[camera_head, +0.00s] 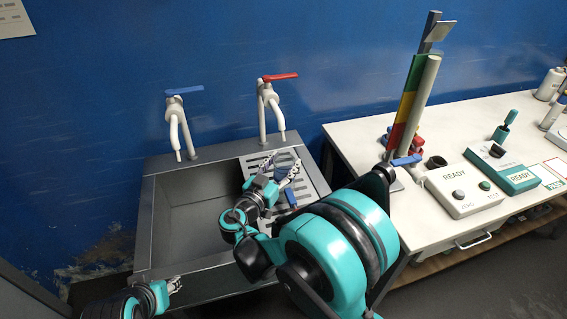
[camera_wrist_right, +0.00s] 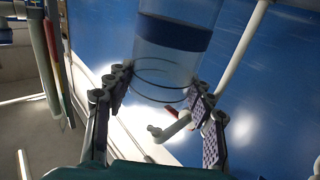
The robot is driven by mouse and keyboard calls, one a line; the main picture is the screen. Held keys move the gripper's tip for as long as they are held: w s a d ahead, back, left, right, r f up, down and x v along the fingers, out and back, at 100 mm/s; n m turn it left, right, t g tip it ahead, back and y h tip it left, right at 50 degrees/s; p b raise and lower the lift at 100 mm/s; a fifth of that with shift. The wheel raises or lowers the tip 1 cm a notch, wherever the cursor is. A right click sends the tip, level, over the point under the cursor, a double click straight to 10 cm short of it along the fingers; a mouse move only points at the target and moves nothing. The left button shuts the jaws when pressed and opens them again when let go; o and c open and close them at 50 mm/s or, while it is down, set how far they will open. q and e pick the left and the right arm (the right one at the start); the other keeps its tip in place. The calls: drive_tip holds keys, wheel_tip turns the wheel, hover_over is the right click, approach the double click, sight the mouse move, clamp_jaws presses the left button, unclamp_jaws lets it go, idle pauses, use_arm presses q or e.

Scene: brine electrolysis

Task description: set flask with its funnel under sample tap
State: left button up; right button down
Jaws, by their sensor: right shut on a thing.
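My right gripper (camera_head: 284,174) is over the ribbed drainboard, in front of the red-levered tap (camera_head: 270,100). In the right wrist view the gripper (camera_wrist_right: 160,108) has its fingers on either side of a clear round vessel with a dark blue band, which looks like the flask (camera_wrist_right: 168,72). In the head view the fingers and arm mostly hide it, and I cannot make out the funnel. A blue-levered tap (camera_head: 177,115) stands left of the red one. Another blue lever (camera_head: 407,161) is at the foot of the coloured column. No label shows which is the sample tap. My left gripper (camera_head: 174,286) is low at left, small.
The sink basin (camera_head: 160,215) is empty at left of the drainboard (camera_head: 318,184). A coloured column (camera_head: 408,105) stands on the white table (camera_head: 365,135), with READY instrument boxes (camera_head: 465,188) beside it. My right arm covers the table's near left corner.

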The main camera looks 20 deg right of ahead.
drive_tip(key=shift+f, duration=0.1)
drive_tip(key=c, duration=0.5)
unclamp_jaws()
drive_tip(key=v, duration=1.2)
